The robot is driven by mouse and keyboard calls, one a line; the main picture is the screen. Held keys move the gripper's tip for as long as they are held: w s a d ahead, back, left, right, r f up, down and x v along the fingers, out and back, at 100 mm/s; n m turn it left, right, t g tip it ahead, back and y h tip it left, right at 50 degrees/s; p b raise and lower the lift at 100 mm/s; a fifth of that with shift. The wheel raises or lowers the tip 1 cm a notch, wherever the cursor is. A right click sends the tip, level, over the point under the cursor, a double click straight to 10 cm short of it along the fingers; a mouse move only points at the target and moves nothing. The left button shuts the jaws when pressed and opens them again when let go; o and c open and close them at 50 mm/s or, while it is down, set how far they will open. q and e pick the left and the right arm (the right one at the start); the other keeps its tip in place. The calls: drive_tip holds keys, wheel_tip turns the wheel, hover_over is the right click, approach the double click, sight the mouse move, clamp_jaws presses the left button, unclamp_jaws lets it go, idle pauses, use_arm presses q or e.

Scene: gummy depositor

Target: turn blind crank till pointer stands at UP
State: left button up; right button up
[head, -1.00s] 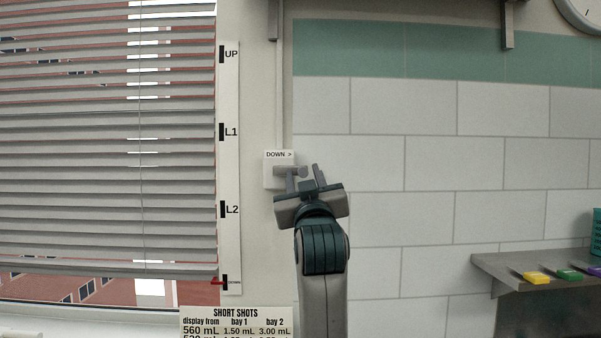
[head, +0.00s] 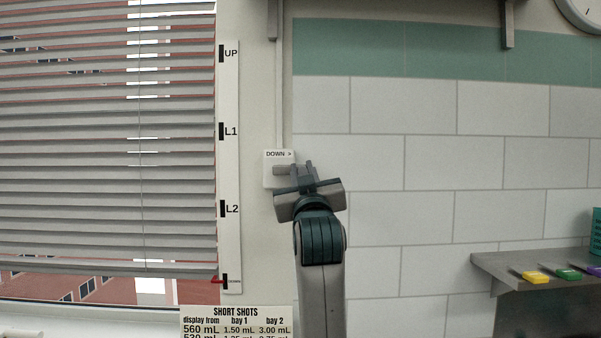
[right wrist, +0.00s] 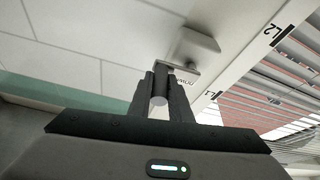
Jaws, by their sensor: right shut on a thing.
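The window blind (head: 100,150) hangs at the left, lowered nearly to the sill. A white scale strip (head: 230,170) beside it is marked UP, L1, L2 and a lowest mark. The red pointer (head: 216,281) stands at the lowest mark, far below UP. The crank box (head: 270,178), labelled "DOWN >", is on the wall right of the strip. My right gripper (head: 303,170) is at the box, shut on the crank handle; the right wrist view shows the round grip of the crank (right wrist: 159,100) between the fingers. The left gripper is not in view.
A "SHORT SHOTS" sign (head: 236,322) is below the strip. A grey shelf (head: 500,268) with coloured pieces is on the tiled wall at the right. The wall between the crank and the shelf is clear.

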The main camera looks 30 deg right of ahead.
wheel_tip(320, 180, up, 2)
drive_tip(key=shift+a+r+p, duration=0.1)
drive_tip(key=shift+a+p, duration=0.05)
drive_tip(key=shift+p, duration=0.5)
drive_tip(key=shift+w+a+r, duration=0.15)
drive_tip(key=shift+w+a+r+p, duration=0.2)
drive_tip(key=shift+a+r+p, duration=0.15)
drive_tip(key=shift+r+p, duration=0.1)
drive_tip(key=shift+w+a+r+p, duration=0.2)
drive_tip(key=shift+a+r+p, duration=0.1)
drive_tip(key=shift+r+p, duration=0.15)
